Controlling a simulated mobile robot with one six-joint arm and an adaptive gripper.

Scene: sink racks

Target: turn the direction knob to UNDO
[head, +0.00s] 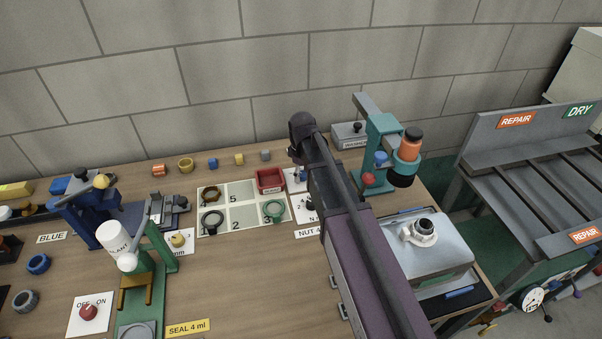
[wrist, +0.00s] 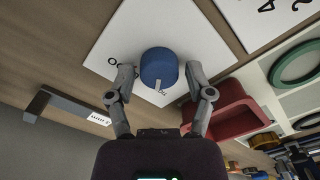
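The direction knob (wrist: 158,67) is a round blue knob with a pale pointer mark, on a white plate (wrist: 178,25) in the wrist view. Its pointer faces the lower side of the picture, towards partly covered lettering. The full words on the plate cannot be read. My gripper (wrist: 158,73) is open, with one finger on the left and one on the right of the knob. A small gap shows on each side, so it does not appear to grip the knob. In the head view my arm hides the gripper and most of this plate.
A red bin (head: 270,180) stands close to the plate and, in the wrist view, near my right finger. A grey box (head: 347,135) is behind. A teal press (head: 382,150) stands to the right. The tray with rings (head: 240,192) is to the left.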

